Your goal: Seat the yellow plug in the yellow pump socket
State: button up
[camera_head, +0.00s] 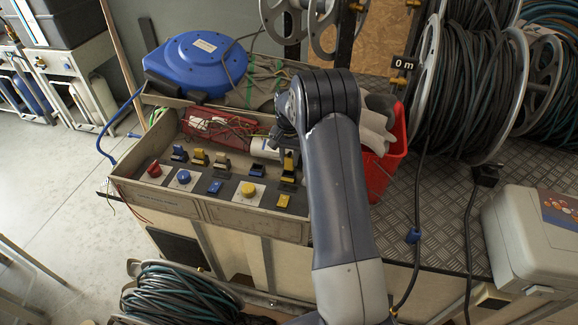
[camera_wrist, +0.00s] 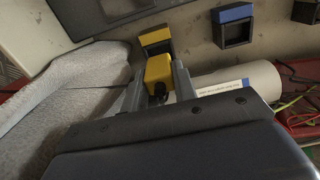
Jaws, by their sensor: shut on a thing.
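My gripper (camera_wrist: 156,77) is shut on the yellow plug (camera_wrist: 159,70), with one finger on each side of it. The plug is a boxy yellow body with a dark cable end facing my wrist. Just beyond it in the wrist view is the yellow pump socket (camera_wrist: 155,36), a dark square frame with a yellow lid. The plug's far end overlaps the socket's lower edge in the picture; I cannot tell whether it touches or enters. In the head view my arm hides most of the gripper and the plug; a dark socket with yellow (camera_head: 288,177) shows beside the arm.
A blue-lidded socket (camera_wrist: 235,27) stands beside the yellow one. Grey cloth (camera_wrist: 75,80) and a white roll (camera_wrist: 245,80) flank the gripper. In the head view, a red bin (camera_head: 382,172) is right of my arm, and a blue reel (camera_head: 196,62) sits behind the panel.

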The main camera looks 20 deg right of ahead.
aim_at(289, 169)
jog(key=shift+f, duration=1.85)
jog(key=shift+f, duration=0.1)
jog(key=shift+f, duration=0.15)
jog(key=o, duration=1)
notch_tip(289, 169, up, 12)
jog(key=shift+r, duration=0.25)
jog(key=shift+f, duration=0.1)
